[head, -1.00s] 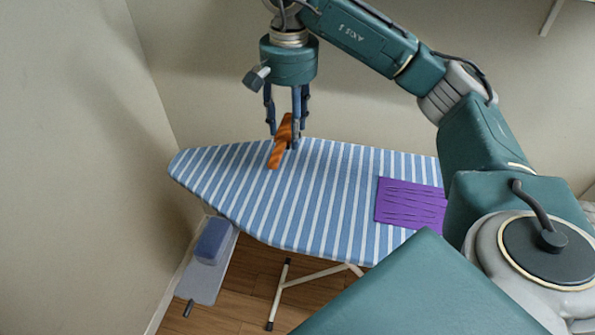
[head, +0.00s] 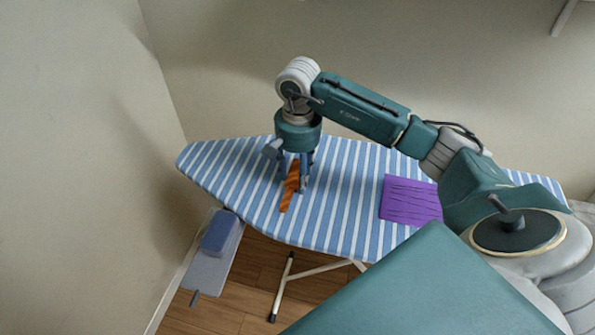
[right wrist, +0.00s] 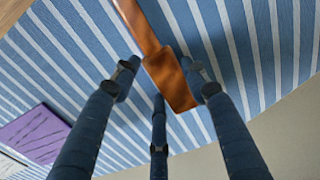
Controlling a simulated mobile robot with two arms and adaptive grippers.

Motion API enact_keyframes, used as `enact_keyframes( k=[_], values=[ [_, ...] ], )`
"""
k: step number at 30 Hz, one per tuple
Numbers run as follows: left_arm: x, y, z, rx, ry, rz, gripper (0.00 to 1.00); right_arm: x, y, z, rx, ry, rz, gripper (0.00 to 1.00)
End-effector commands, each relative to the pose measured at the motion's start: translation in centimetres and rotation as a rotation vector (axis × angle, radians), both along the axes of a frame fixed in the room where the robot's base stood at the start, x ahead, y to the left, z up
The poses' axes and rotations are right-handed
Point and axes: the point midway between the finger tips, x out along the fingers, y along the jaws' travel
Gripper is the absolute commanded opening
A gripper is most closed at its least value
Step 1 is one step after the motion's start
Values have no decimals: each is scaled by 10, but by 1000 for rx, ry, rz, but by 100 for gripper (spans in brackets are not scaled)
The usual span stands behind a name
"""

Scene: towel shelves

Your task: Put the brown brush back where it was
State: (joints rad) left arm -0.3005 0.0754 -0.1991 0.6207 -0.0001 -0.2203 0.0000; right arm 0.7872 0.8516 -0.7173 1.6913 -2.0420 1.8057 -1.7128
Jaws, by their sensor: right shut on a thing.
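The brown brush (head: 289,190) is between the fingers of my right gripper (head: 299,181), over the left half of the striped ironing board (head: 340,215). The gripper points straight down and is shut on the brush. In the right wrist view the fingers (right wrist: 163,84) close around the wide end of the brush (right wrist: 171,82), and its narrow end reaches out past them toward the top edge. I cannot tell whether the brush touches the board. My left gripper is out of view.
A purple folded cloth (head: 408,203) lies on the board to the right of the brush. A blue-grey box-like thing (head: 221,234) sits on a grey base low at the left. Walls stand close behind and left of the board. The board is bare around the brush.

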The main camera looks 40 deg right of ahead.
Motion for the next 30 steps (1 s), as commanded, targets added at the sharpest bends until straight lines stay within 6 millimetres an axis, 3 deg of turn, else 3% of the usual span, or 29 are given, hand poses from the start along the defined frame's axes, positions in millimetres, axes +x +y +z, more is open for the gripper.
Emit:
enact_keyframes(
  k=[11, 12, 14, 24, 26, 30],
  values=[
    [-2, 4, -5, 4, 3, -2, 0, 1, 0, -5, 0, -3, 0, 24],
    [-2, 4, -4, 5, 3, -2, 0, 1, 0, -4, 1, -2, 0, 50],
    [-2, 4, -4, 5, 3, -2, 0, 1, 0, -4, 1, -2, 0, 62],
    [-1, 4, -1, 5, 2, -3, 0, 0, 0, -1, 1, -2, 0, 63],
    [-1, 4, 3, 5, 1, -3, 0, 0, 0, 3, 1, -2, 0, 63],
    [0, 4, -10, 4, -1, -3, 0, 2, 0, 20, 1, -9, 0, 63]
  ],
)
